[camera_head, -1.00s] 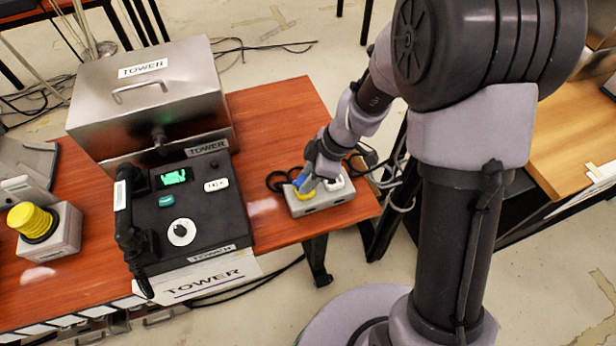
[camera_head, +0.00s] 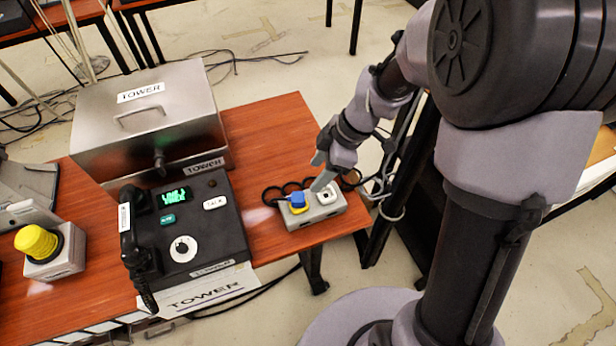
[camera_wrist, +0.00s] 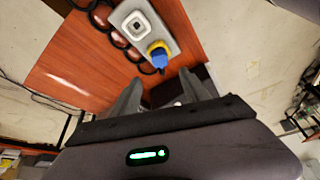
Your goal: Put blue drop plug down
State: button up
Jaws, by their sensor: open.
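The blue drop plug (camera_head: 298,199) sits upright at the yellow-rimmed socket on the left part of a grey socket box (camera_head: 325,211). In the wrist view the blue plug (camera_wrist: 160,58) stands in the yellow ring, in front of my fingers and apart from them. My gripper (camera_head: 319,173) is open and empty, above and to the right of the plug in the head view. In the wrist view my gripper (camera_wrist: 165,92) shows its two fingers spread wide with nothing between them. The plug's lower end is hidden in the socket.
A white-rimmed socket (camera_head: 325,194) is beside the plug. A black coiled cord (camera_head: 285,190) lies behind the box. The black TOWER phone (camera_head: 190,220) with its handset stands to the left, before a metal case (camera_head: 190,110). A yellow button (camera_head: 37,243) is at far left.

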jog(key=s+d+r+m+t+h, duration=0.2)
jog(key=s+r+m+t, duration=0.3)
jog(key=s+r+m, duration=1.1)
jog(key=d+r+m, duration=0.1)
jog(key=m, duration=0.4)
jog(key=shift+s+d+r+h, duration=0.2)
jog(key=shift+s+r+h, duration=0.1)
jog(key=shift+c, duration=0.2)
dwell(1.6)
